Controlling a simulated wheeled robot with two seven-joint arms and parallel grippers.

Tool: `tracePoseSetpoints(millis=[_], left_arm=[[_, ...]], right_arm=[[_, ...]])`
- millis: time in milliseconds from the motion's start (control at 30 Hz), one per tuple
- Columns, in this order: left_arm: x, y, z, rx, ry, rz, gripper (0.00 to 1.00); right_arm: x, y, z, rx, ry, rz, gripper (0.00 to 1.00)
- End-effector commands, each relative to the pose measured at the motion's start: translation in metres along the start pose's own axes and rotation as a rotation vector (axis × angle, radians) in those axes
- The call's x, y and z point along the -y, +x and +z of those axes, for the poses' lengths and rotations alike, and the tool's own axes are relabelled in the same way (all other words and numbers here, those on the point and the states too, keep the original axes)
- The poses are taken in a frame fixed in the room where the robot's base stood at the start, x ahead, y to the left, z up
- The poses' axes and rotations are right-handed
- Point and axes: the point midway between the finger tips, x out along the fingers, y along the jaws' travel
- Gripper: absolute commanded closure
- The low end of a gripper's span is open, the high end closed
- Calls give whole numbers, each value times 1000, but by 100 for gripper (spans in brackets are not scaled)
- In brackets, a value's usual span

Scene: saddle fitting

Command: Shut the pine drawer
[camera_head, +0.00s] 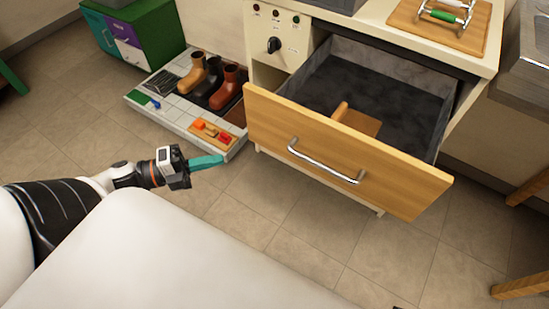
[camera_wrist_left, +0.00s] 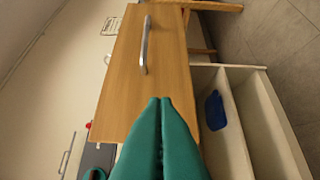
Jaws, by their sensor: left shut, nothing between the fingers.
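The pine drawer (camera_head: 345,150) is pulled far out of the cream cabinet in the head view. Its wooden front has a metal bar handle (camera_head: 326,163), and its dark grey inside holds a small wooden piece (camera_head: 358,120). My left gripper (camera_head: 206,162) is left of the drawer front, apart from it in the head view. Its teal fingers are shut and empty. In the left wrist view the fingertips (camera_wrist_left: 159,103) point toward the drawer front (camera_wrist_left: 150,75), with the handle (camera_wrist_left: 144,45) beyond them; whether they touch it is unclear. My right gripper is not in view.
A low tray (camera_head: 235,148) with boots and small items lies on the floor left of the cabinet. A green cabinet (camera_head: 155,35) stands behind it. A wooden board (camera_head: 440,22) is on the cabinet top. Wooden legs (camera_head: 522,287) stand at right. Floor before the drawer is clear.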

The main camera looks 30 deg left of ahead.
Motion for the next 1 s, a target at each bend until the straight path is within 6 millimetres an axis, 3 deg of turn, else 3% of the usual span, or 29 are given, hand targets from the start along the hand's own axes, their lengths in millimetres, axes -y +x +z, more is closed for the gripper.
tracePoseSetpoints(millis=[100,267,667,1000], left_arm=[[-8,7,11,54,35,15,100],[-9,25,12,57,38,19,100],[-10,103,15,53,38,19,100],[-11,130,-8,51,34,16,100]], right_arm=[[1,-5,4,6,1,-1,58],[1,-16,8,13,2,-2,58],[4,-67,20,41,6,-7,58],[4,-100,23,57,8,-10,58]])
